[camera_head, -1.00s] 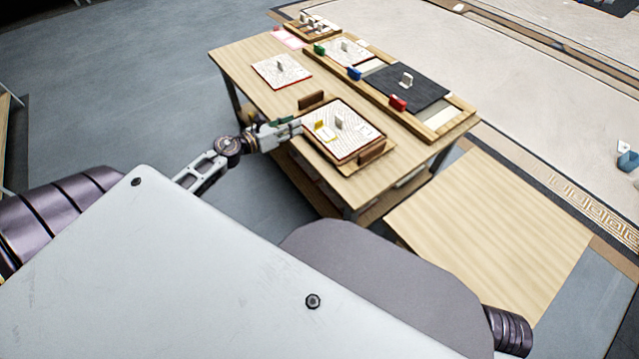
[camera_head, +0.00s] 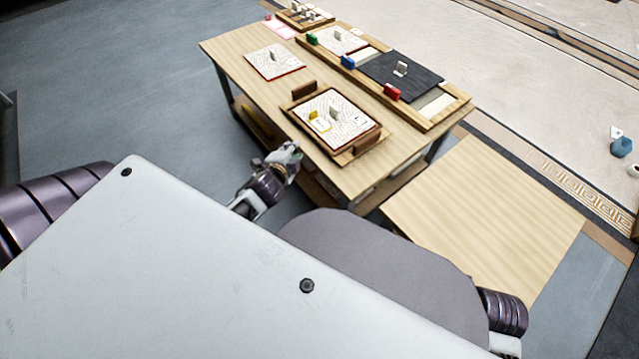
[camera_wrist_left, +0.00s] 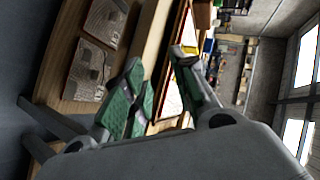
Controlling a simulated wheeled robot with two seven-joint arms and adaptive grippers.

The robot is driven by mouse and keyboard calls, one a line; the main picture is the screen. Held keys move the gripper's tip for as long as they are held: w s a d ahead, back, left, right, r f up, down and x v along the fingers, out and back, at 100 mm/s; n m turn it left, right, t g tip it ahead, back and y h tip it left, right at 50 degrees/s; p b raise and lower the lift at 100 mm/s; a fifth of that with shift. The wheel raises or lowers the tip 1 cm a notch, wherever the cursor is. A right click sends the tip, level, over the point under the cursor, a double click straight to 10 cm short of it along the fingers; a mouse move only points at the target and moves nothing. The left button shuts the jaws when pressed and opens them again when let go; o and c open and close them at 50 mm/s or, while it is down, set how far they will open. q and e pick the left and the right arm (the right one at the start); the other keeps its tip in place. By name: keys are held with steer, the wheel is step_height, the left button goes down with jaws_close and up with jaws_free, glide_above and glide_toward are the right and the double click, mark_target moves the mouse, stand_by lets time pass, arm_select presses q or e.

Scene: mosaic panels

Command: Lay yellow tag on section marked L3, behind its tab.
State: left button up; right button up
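The yellow tag (camera_head: 313,115) is on a white patterned panel (camera_head: 344,131) in a brown-edged tray on the near part of the table. It sits left of a pale upright tab (camera_head: 333,112), beside a yellow-outlined mark. Section lettering is too small to read. My left gripper (camera_head: 292,150) is at the near table edge, in front of the tray and apart from the tag. In the left wrist view its green-padded fingers (camera_wrist_left: 165,80) are spread with nothing seen between them; a yellow patch (camera_wrist_left: 188,51) shows by one finger. My right gripper is not in view.
Wooden blocks (camera_head: 304,90) stand at the tray's ends. Another white panel (camera_head: 274,62) lies farther left. A long wooden rack (camera_head: 437,116) along the far side holds panels and green, blue and red (camera_head: 391,91) blocks. The left floor is clear.

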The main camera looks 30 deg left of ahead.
arm_select(q)
steer(key=s+d+f+n+g+h, duration=0.2)
steer(key=s+d+n+g+h, duration=0.1)
steer(key=s+d, duration=0.5)
steer(key=s+d+f+n+g+h, duration=0.2)
steer(key=s+d+n+g, duration=0.3)
steer(key=s+d, duration=0.3)
steer(key=d+n, duration=0.1)
steer(key=d, duration=0.2)
steer(key=shift+s+g+h, duration=0.2)
steer(key=shift+g+h, duration=0.1)
steer(key=shift+h, duration=0.1)
steer(key=shift+d, duration=0.1)
